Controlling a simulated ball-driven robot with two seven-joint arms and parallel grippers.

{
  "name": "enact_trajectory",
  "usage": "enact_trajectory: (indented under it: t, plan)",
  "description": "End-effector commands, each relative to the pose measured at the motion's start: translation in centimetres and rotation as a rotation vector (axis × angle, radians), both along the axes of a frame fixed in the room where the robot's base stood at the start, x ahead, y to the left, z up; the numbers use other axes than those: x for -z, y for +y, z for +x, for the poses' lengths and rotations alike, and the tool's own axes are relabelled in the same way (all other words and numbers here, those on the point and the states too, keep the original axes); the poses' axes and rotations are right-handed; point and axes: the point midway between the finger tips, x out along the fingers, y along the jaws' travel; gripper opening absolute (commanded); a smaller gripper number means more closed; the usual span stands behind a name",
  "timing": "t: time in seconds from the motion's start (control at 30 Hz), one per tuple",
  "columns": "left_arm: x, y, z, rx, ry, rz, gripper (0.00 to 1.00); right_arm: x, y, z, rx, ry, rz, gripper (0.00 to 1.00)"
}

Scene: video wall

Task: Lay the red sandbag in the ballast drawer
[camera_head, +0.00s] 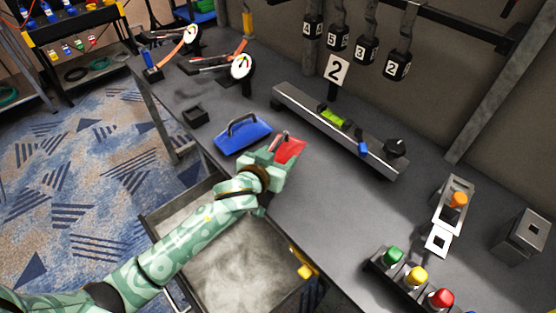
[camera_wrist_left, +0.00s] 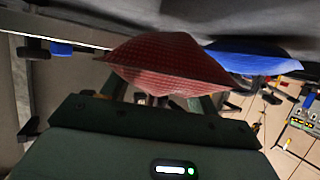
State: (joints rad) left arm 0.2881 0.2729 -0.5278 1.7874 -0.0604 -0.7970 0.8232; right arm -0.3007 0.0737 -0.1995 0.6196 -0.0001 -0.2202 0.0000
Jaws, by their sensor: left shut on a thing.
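The red sandbag (camera_head: 289,149) is at my left gripper (camera_head: 277,152), over the bench top behind the open drawer. In the left wrist view the red sandbag (camera_wrist_left: 165,62) fills the space between the fingers of my left gripper (camera_wrist_left: 155,98), which is shut on it. I cannot tell whether the bag touches the bench. The ballast drawer (camera_head: 313,262) is pulled out at the front of the bench, with a grey inside and a yellow piece on its right edge. My left forearm crosses over it and hides part of it. My right gripper is not in view.
A blue sandbag with a dark handle (camera_head: 240,135) lies left of the red one. A long rail with a green level (camera_head: 333,117) stands behind. Green, yellow and red knobs (camera_head: 415,277) sit at the front right. Dial gauges (camera_head: 242,66) stand at the far left.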

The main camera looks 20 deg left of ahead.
Motion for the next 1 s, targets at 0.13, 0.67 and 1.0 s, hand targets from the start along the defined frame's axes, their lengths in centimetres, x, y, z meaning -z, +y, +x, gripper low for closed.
enact_trajectory:
  t: [0.13,0.67,1.0]
  plan:
    - [1.1,0.4,1.0,0.000,-0.005,0.001,0.00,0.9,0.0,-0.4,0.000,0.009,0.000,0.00]
    - [3.7,0.2,0.8,0.001,-0.006,-0.002,0.00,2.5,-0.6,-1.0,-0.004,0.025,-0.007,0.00]
    - [4.0,0.3,0.6,0.000,0.001,0.001,0.82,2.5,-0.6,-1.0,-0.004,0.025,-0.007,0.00]
